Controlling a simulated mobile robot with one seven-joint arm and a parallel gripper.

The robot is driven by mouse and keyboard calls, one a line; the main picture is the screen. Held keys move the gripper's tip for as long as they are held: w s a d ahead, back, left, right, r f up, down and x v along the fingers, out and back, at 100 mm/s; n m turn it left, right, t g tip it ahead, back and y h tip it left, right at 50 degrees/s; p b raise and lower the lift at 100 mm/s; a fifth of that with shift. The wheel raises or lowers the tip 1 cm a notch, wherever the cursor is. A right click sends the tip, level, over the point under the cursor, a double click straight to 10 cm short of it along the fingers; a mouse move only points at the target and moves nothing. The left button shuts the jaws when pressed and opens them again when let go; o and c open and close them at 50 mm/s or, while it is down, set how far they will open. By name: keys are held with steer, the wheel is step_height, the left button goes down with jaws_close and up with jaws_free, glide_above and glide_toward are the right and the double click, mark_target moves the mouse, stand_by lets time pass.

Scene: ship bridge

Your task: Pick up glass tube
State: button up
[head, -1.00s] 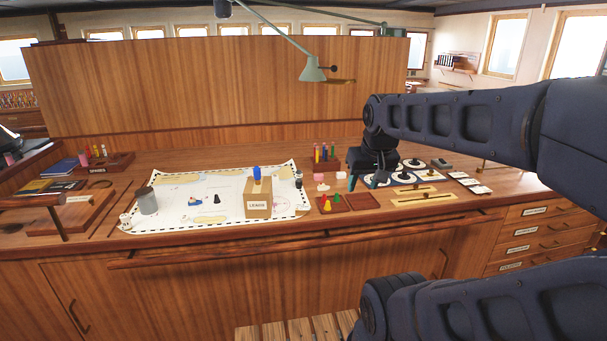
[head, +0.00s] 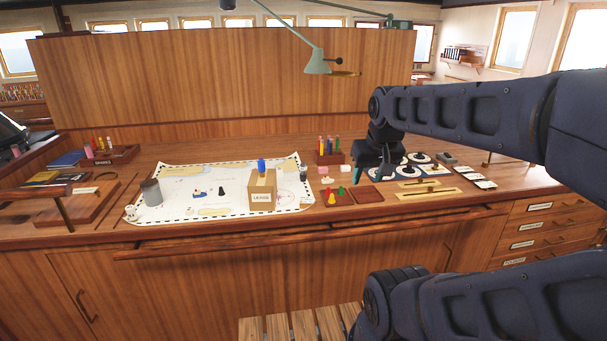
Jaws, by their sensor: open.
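No thing in the head view can be told for sure as the glass tube. Several slim coloured tubes or markers (head: 329,146) stand upright in a small wooden rack (head: 330,158) near the back of the desk. They are too small to tell whether they are glass. My gripper (head: 369,172) points down over the desk, right of this rack and apart from it. Its teal-tipped fingers are spread with nothing seen between them. More upright coloured tubes (head: 101,144) stand in another wooden holder (head: 117,157) at the far left.
A chart (head: 232,207) lies on the desk, bearing a cardboard box (head: 262,195) with a blue item on top and a grey cup (head: 151,193). A lamp (head: 316,62) hangs above.

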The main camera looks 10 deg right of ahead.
steer(key=shift+o, duration=0.8)
steer(key=shift+w, duration=0.1)
